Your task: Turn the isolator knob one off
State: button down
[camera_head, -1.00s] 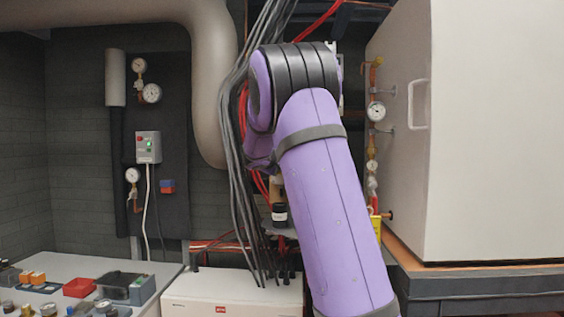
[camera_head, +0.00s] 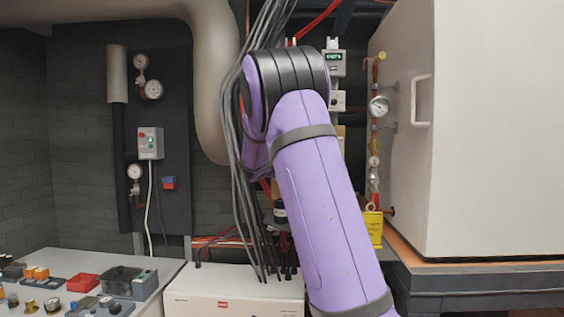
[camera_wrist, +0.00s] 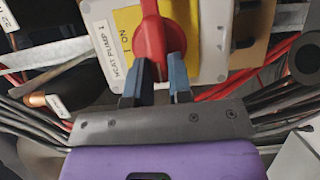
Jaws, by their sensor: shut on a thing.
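The isolator knob one (camera_wrist: 152,32) is a red rotary handle on a yellow plate, on a pale box labelled "HEAT PUMP 1". In the wrist view its handle stands nearly upright in the picture, its lower end beside the "I ON" mark. My gripper (camera_wrist: 158,75) has its two dark blue-grey fingers on either side of the handle's lower end and is shut on it. In the head view my purple arm hides the knob and the gripper.
Grey cables (camera_head: 240,150) hang left of my arm, and more cables (camera_wrist: 275,110) run close around the gripper in the wrist view. A white cabinet (camera_head: 490,130) stands at the right. A bench (camera_head: 40,262) with small parts is at the lower left.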

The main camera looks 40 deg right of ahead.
jog(key=shift+f, duration=0.1)
jog(key=c, duration=1)
grip_release()
jog(key=shift+c, duration=0.2)
jog(key=shift+a, duration=0.1)
jog(key=v, duration=1)
jog(key=shift+a, duration=0.3)
jog(key=shift+s, duration=0.1)
jog(key=s+a+f+m+g+y, duration=0.15)
jog(key=s+a+y, duration=0.25)
jog(key=s, duration=0.4)
jog(key=s+a+f+m+g+y, duration=0.1)
jog(key=s+a+f+m+y, duration=0.2)
jog(key=s, duration=0.5)
jog(key=s+a+f+t+y, duration=0.1)
jog(key=s+a+f+y, duration=0.2)
jog(key=s+a+y, duration=0.2)
jog(key=s+a+f+t+y, duration=0.1)
jog(key=s+a+f+y, duration=0.2)
jog(key=s+a, duration=0.9)
jog(key=a+y, duration=0.2)
jog(key=a, duration=0.3)
jog(key=shift+s+f+n, duration=0.2)
jog(key=shift+f+n, duration=0.1)
jog(key=shift+n, duration=0.05)
